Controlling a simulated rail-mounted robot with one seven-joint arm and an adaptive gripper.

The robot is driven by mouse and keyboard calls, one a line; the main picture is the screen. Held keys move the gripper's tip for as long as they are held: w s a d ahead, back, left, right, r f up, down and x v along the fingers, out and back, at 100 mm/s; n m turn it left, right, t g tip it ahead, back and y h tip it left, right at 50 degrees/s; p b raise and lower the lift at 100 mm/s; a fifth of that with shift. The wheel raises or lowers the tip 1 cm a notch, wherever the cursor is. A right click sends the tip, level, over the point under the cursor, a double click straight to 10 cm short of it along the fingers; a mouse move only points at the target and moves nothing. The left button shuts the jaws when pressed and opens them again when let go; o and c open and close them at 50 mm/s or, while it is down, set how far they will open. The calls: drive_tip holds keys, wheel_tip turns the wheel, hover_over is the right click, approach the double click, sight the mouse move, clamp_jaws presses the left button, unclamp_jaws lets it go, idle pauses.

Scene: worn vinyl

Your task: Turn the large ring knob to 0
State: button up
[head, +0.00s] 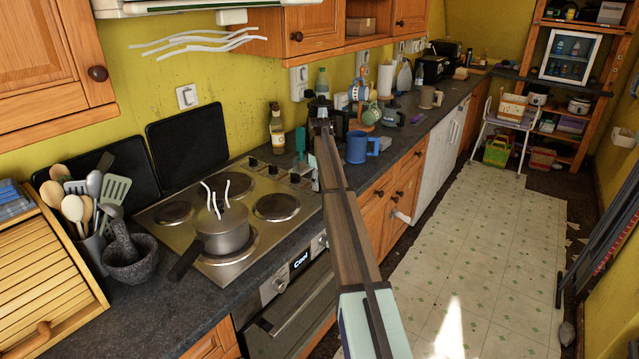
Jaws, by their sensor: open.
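The hob (260,190) is a steel plate with several round dark rings, set in the dark worktop. My arm reaches up from the bottom of the picture, right of the hob. My dark gripper (321,118) is at its far end, open, above the worktop and apart from the knobs. Its fingers are hard to make out.
A bottle (277,131) stands behind the knobs, and a blue mug (358,147) to their right. Utensils (85,205), a mortar (131,258) and a wooden bread bin (45,275) crowd the left. The tiled floor (475,250) is mostly clear.

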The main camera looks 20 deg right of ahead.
drive_tip(key=shift+r, duration=0.1)
wheel_tip(320, 180, up, 12)
idle(0.5)
idle(0.5)
